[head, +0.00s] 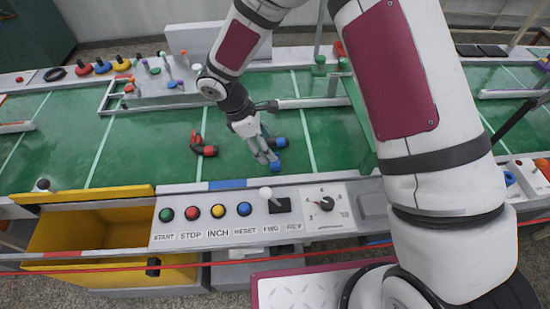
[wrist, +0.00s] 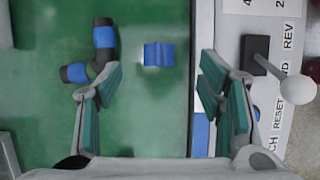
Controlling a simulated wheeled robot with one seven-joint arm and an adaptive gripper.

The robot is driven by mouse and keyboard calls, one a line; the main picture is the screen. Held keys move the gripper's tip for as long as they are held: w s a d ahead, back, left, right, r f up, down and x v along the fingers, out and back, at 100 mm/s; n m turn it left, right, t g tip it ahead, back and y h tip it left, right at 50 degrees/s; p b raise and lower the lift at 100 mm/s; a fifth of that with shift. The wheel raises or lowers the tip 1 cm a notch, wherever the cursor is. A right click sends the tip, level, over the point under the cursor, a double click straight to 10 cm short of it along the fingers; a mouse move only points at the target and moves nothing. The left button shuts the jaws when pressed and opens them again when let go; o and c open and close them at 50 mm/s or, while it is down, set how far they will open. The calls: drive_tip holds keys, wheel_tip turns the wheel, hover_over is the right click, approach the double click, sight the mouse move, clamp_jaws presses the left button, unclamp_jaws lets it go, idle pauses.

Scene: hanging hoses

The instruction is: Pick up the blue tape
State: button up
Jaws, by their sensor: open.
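The blue tape (wrist: 158,54) looks like a small blue piece lying on the green surface, ahead of and between my fingertips in the wrist view. In the head view the blue tape (head: 276,166) shows just beside the fingertips. My gripper (wrist: 160,72) is open and empty, with one finger on each side of the tape's line. In the head view my gripper (head: 266,154) points down at the green surface; its height above the tape is hard to tell.
A black elbow hose with blue bands (wrist: 103,40) lies close to the left finger. A black and red elbow hose (head: 205,148) lies further left. The control panel with a white-knobbed lever (wrist: 297,88) is close to the right finger.

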drive_tip(key=shift+p+x, duration=0.45)
drive_tip(key=shift+x, duration=2.6)
drive_tip(key=shift+w+d+r, duration=0.1)
drive_tip(key=shift+d, duration=0.05)
drive_tip(key=c, duration=0.8)
